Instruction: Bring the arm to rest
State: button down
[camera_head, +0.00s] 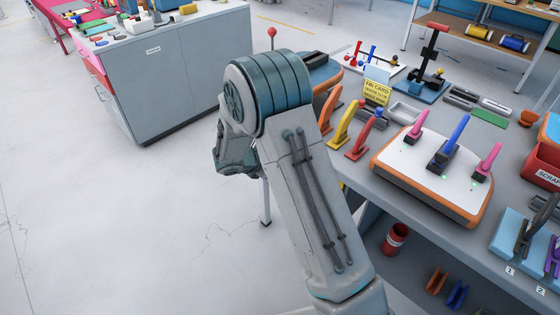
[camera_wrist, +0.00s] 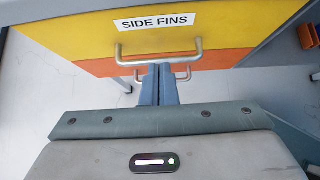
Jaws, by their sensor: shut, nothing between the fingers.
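My arm (camera_head: 300,180) stands raised in the middle of the head view, bent at a large teal joint, beside the left end of the workbench. My gripper's tips cannot be made out there. In the wrist view my gripper (camera_wrist: 159,72) is shut and empty, its two blue-grey fingers together. The fingers point at the front of a yellow drawer (camera_wrist: 80,40) labelled SIDE FINS. Their tips show just below its metal handle (camera_wrist: 158,49), in front of an orange drawer (camera_wrist: 222,63). I cannot tell whether they touch anything.
The workbench (camera_head: 385,185) at right holds an orange-edged white board (camera_head: 400,155) with pink and blue fins, several coloured fins, a yellow card (camera_head: 377,91) and a red scrap bin (camera_head: 545,168). A grey cabinet (camera_head: 180,80) stands at back left. The floor at left is clear.

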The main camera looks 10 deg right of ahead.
jog(key=s+d+r+m+g+y+p, duration=0.1)
jog(key=s+d+r+m+g+y, duration=0.3)
jog(key=s+r+m, duration=1)
jog(key=s+a+r+m+y+p, duration=0.1)
jog(key=s+r+m+y, duration=0.1)
jog(key=s+r+m, duration=0.2)
jog(key=s+a+r+m+t+y, duration=0.1)
jog(key=s+r+m, duration=0.3)
jog(key=s, duration=0.7)
jog(key=m+y, duration=0.1)
jog(key=m, duration=0.1)
jog(key=shift+a+m+t+p, duration=0.15)
jog(key=shift+m+t+p, duration=0.15)
jog(key=shift+m+p, duration=0.1)
